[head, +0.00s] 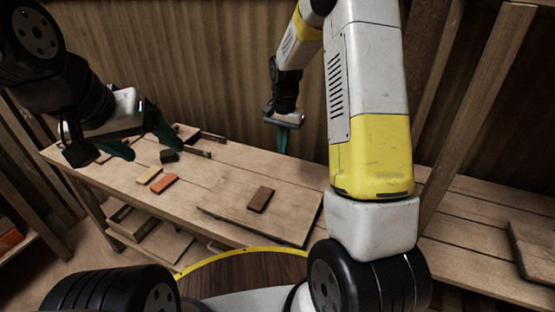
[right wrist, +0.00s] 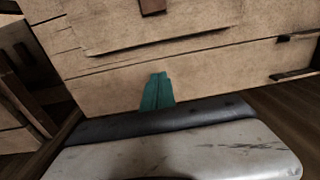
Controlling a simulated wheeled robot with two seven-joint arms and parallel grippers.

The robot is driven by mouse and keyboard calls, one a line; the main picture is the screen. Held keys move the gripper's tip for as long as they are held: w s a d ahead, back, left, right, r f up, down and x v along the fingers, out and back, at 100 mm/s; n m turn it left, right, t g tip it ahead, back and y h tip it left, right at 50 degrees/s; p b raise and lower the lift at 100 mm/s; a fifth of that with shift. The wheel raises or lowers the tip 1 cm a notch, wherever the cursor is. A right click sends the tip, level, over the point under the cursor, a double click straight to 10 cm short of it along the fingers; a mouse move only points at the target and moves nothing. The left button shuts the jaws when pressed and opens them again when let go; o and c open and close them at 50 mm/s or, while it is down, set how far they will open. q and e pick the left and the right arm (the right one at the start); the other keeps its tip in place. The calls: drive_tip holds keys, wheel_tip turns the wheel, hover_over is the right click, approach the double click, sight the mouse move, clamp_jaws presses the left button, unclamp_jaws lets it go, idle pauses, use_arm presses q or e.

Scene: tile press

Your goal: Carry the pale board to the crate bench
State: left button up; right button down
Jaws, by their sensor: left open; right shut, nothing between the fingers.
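A pale wooden board (head: 285,222) lies flat on the long wooden bench (head: 225,158), with a dark brown tile (head: 261,199) on it. My left gripper (head: 143,147) is open and empty above the bench's left end. My right gripper (head: 281,142) is shut and empty, pointing down beyond the board; its closed green fingers also show in the right wrist view (right wrist: 157,92). I cannot tell which bench is the crate bench.
An orange tile (head: 164,184), a yellow tile (head: 149,175) and a dark block (head: 169,156) lie on the bench's left part. Another board (head: 535,250) is at the far right. A wooden box (head: 130,220) is below the bench. Posts rise at the right.

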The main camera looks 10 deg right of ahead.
sight(263, 200)
drive_tip(key=f, duration=0.8)
drive_tip(key=w+f, duration=0.1)
drive_tip(key=f, duration=0.3)
drive_tip(key=shift+d+f, duration=0.2)
drive_tip(key=shift+f, duration=0.1)
drive_tip(key=shift+s+a+r, duration=0.1)
drive_tip(key=shift+s+a, duration=0.3)
drive_tip(key=shift+s, duration=0.2)
drive_tip(key=shift+s+a+r, duration=0.1)
drive_tip(key=shift+s+a, duration=0.25)
drive_tip(key=shift+s, duration=0.2)
drive_tip(key=shift+s+a, duration=0.3)
drive_tip(key=shift+s, duration=0.15)
drive_tip(key=s+a, duration=0.2)
drive_tip(key=s, duration=0.1)
drive_tip(key=s+a, duration=0.2)
drive_tip(key=s, duration=0.1)
drive_tip(key=s+a, duration=0.2)
drive_tip(key=s, duration=0.2)
drive_tip(key=shift+a, duration=0.35)
drive_tip(key=shift+r, duration=0.1)
